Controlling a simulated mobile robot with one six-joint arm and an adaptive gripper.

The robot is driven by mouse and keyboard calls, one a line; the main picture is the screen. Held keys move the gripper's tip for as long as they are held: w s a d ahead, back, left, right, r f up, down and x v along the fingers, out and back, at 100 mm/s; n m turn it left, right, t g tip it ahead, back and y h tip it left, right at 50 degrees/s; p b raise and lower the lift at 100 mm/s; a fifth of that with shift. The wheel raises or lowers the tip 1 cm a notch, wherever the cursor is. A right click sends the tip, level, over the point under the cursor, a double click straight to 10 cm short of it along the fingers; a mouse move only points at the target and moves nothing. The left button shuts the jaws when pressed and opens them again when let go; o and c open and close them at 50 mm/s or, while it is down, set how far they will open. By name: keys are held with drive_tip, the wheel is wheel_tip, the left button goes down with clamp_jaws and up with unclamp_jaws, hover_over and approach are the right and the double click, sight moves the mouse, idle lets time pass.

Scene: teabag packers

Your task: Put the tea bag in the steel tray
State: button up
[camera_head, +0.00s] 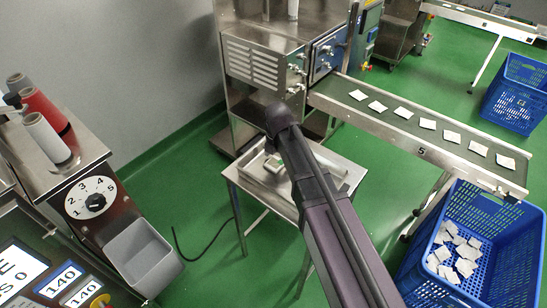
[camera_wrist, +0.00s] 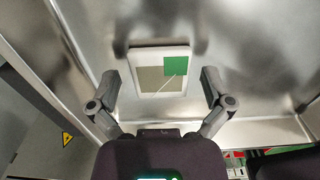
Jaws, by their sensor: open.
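The tea bag (camera_wrist: 148,80), a pale square with a white border and a green tag, lies flat on the bare metal floor of the steel tray (camera_wrist: 262,88) in the wrist view. My gripper (camera_wrist: 161,80) is open, with one finger on each side of the bag and a gap to both. My arm hides part of the tray and my gripper there.
A steel packing machine (camera_head: 262,65) stands behind the tray. A conveyor (camera_head: 400,133) carries several tea bags towards a blue crate (camera_head: 512,262) with more bags. A control console (camera_head: 95,200) with a grey bin stands at left. Green floor lies open between.

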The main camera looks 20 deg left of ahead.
sight(278, 162)
drive_tip(key=shift+r, duration=0.2)
wheel_tip(278, 162, up, 12)
drive_tip(key=p, duration=1.2)
drive_tip(key=shift+s, duration=0.1)
idle(0.7)
drive_tip(key=s+d+m, duration=0.3)
drive_tip(key=d+m, duration=1.2)
drive_tip(key=d, duration=0.2)
drive_tip(key=s+d+m, duration=0.4)
drive_tip(key=d+m, duration=1.2)
drive_tip(key=d, duration=0.2)
drive_tip(key=shift+m, duration=0.3)
